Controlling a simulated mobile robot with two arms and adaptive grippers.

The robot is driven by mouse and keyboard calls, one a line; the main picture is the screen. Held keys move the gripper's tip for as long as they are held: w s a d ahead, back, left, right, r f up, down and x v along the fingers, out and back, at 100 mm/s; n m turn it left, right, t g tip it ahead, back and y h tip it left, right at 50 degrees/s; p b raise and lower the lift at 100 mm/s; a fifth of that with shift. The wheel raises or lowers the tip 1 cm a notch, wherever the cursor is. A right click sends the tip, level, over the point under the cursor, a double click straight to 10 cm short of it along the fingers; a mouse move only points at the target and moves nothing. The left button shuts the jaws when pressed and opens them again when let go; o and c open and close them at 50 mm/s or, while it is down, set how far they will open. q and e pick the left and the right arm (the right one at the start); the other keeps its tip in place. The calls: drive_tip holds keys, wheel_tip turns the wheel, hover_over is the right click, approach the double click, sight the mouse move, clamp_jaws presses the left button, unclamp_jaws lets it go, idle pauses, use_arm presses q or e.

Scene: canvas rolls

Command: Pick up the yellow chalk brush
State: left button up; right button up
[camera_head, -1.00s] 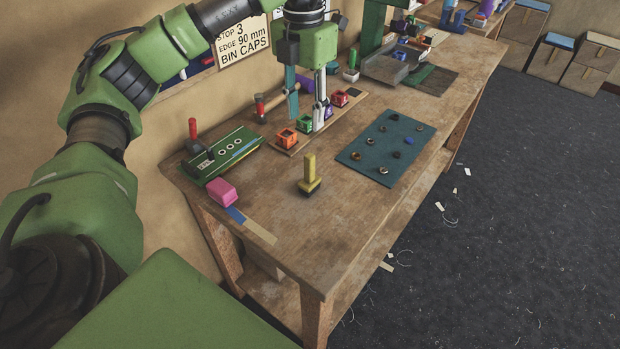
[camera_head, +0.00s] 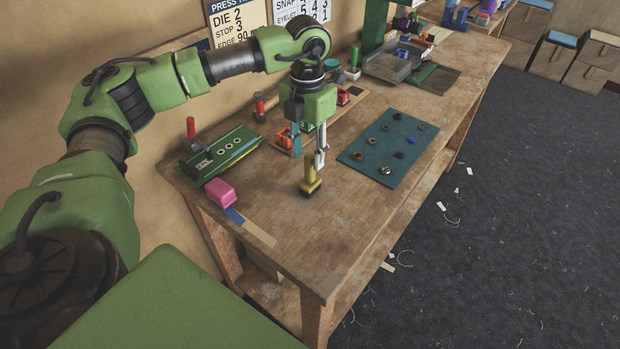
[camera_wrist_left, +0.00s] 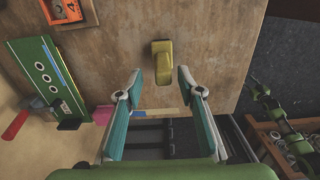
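The yellow chalk brush (camera_head: 310,184) stands upright on the wooden workbench (camera_head: 290,235), with its yellow handle up and a dark base below. My left gripper (camera_head: 309,155) is above it, pointing down, and its fingers hide the top of the handle in the head view. In the left wrist view, the yellow chalk brush (camera_wrist_left: 162,62) shows just beyond the fingertips of my open left gripper (camera_wrist_left: 158,78), roughly centred between them. Nothing is between the fingers at their bases.
A pink block (camera_head: 220,192) and a green fixture (camera_head: 226,150) with a red-handled lever lie to the left. A teal mat (camera_head: 370,152) with several small rings lies to the right. Orange and red cubes stand behind the gripper.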

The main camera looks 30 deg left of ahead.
sight(310, 165)
use_arm(q)
drive_tip(key=f, duration=0.2)
drive_tip(key=f+p, duration=0.1)
drive_tip(key=shift+d+f, duration=0.15)
drive_tip(key=shift+d, duration=0.1)
drive_tip(key=shift+w+f, duration=0.1)
drive_tip(key=shift+f, duration=0.25)
clamp_jaws()
drive_tip(key=shift+r, duration=0.1)
use_arm(e)
drive_tip(key=shift+w+a+r, duration=0.1)
drive_tip(key=shift+a+r, duration=0.05)
drive_tip(key=shift+r, duration=0.75)
drive_tip(key=shift+f, duration=0.1)
use_arm(q)
drive_tip(key=shift+r+b, duration=0.55)
drive_tip(key=shift+r, duration=0.1)
drive_tip(key=s+d+r+b, duration=0.2)
drive_tip(key=d+r, duration=0.4)
drive_tip(key=s+d+r+b, duration=0.2)
drive_tip(key=d+r+b, duration=0.1)
drive_tip(key=d+r, duration=0.2)
drive_tip(key=shift+s+d+r, duration=0.35)
drive_tip(key=shift+d, duration=0.75)
use_arm(e)
wheel_tip(310, 165, down, 6)
